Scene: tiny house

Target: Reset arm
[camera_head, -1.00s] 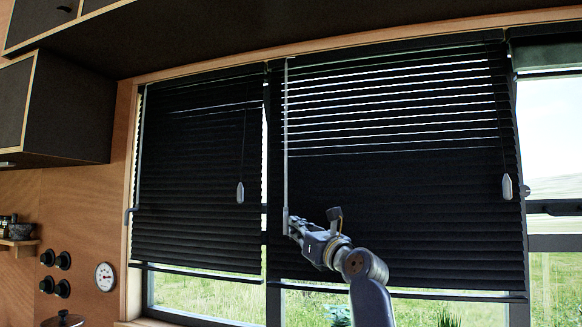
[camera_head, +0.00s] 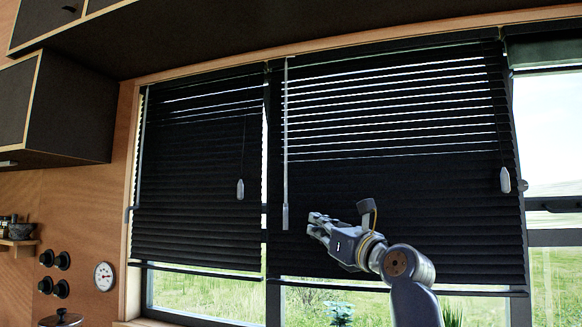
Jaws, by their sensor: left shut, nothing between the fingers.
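My left gripper (camera_head: 312,224) is in front of the lower part of the right-hand black blind (camera_head: 450,195). It is shut and empty, and its fingers point left. A thin grey tilt wand (camera_head: 285,150) hangs down the left side of that blind. The fingertips are a little to the right of the wand's lower end, apart from it in the picture. My right gripper is not in view.
A second black blind (camera_head: 195,190) covers the left window. Pull cords with grey tassels hang at the left blind (camera_head: 240,189) and the right blind (camera_head: 505,180). Dark cabinets (camera_head: 70,110) are at upper left. A dial (camera_head: 104,276) and black knobs (camera_head: 62,261) are on the wooden wall.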

